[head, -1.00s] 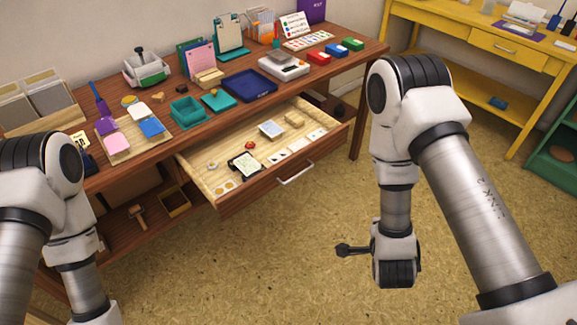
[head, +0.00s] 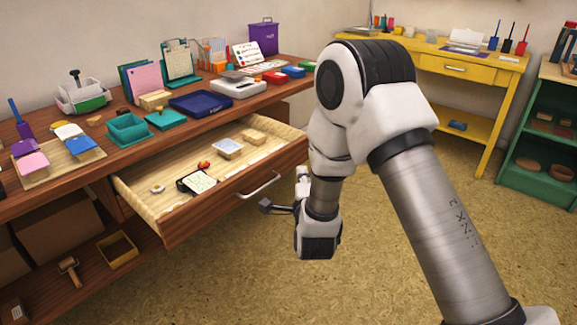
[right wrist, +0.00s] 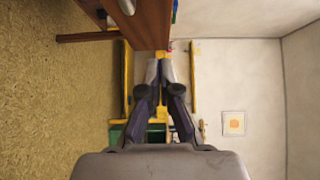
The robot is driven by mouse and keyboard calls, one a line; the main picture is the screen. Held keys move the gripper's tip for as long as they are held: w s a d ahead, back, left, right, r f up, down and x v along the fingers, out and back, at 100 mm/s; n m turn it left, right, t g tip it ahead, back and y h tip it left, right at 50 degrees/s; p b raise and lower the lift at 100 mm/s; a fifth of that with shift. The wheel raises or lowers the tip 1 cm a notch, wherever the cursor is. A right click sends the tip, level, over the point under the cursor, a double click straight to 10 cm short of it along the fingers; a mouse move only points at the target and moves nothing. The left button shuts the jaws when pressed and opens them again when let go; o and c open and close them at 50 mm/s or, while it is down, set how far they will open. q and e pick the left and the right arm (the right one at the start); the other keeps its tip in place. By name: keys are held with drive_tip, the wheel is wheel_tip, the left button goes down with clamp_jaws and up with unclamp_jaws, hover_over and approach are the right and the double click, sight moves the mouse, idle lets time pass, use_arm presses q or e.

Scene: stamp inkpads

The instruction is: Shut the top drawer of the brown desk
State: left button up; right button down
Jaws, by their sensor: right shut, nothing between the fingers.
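The brown desk (head: 72,190) runs along the wall at the left. Its top drawer (head: 210,213) is pulled out, showing a light wood inside with small items in it. The drawer's silver bar handle (head: 262,187) is on its front face. My right gripper (head: 264,206) is shut and empty, just below and in front of the handle in the head view; I cannot tell whether it touches. In the right wrist view the fingertips (right wrist: 159,64) are together, with the desk's brown wood (right wrist: 153,25) above them. My left gripper is out of view.
Inkpads (head: 80,145), trays and holders stand on the desktop. In the drawer lie a stamp card (head: 198,181), a pale box (head: 228,148) and wooden blocks. A yellow desk (head: 470,75) and green shelf (head: 540,150) stand at the right. The floor between is clear.

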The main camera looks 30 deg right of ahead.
sight(288, 154)
drive_tip(key=w+b, duration=0.1)
drive_tip(key=w, duration=0.5)
drive_tip(key=shift+d+f, duration=0.1)
drive_tip(key=shift+d, duration=0.05)
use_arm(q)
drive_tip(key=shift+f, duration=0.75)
use_arm(e)
drive_tip(key=shift+w, duration=0.4)
